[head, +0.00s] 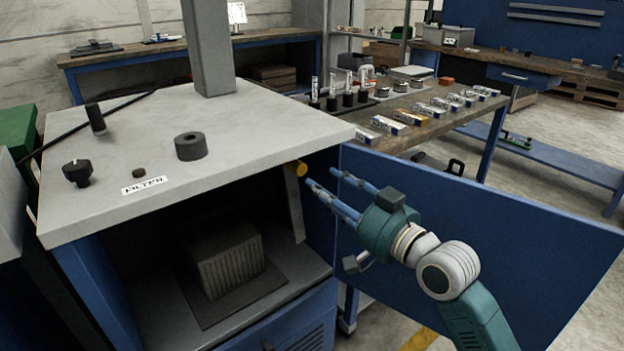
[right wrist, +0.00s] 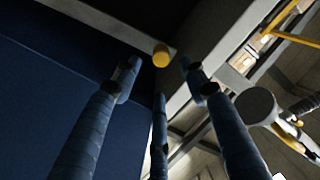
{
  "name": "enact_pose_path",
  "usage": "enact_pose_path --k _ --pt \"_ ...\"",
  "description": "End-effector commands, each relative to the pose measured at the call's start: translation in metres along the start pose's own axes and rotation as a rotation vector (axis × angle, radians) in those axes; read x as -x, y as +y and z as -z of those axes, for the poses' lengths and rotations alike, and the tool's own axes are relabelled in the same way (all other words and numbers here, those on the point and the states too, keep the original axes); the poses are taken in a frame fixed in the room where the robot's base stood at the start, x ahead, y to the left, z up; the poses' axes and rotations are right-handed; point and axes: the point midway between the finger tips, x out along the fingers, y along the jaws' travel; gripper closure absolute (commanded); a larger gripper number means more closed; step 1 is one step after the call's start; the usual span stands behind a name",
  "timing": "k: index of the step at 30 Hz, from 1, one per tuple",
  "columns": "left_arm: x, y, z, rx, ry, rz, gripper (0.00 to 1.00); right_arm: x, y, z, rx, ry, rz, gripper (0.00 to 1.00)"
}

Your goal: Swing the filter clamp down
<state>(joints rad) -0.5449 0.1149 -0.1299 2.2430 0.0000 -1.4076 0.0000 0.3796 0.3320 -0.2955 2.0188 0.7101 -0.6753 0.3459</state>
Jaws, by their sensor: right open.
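The filter clamp looks like a light grey bar (head: 294,205) with a yellow knob (head: 301,169) at its top end. It stands nearly upright at the right side of the cabinet opening, just under the worktop. In the right wrist view the yellow knob (right wrist: 160,55) shows beyond the fingertips, roughly midway between them. My right gripper (head: 322,178) is open and empty, just right of the knob, with its fingers pointing at it; a small gap seems to remain. A brown ribbed filter block (head: 228,262) sits inside the cabinet. My left gripper is not in view.
The grey worktop (head: 250,130) with a "FILTER" label (head: 145,185) overhangs the opening. A blue door (head: 540,240) stands open on the right, behind my right arm. A bench (head: 440,125) with small boxes and bottles is behind it.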

Motion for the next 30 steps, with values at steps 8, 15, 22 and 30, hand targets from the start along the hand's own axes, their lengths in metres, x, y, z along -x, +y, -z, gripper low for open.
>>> enact_pose_path --k 8,15,22,30 --pt "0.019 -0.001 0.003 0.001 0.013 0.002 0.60 -0.047 0.000 0.000 -0.002 0.000 0.000 0.57" --pt "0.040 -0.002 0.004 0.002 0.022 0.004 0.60 -0.087 0.000 0.000 0.000 0.001 -0.002 0.57" --pt "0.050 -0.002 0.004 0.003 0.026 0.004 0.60 -0.103 0.001 0.000 0.001 -0.001 -0.003 0.57" --pt "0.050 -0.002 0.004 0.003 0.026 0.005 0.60 -0.103 0.001 0.000 0.001 0.000 -0.003 0.59"
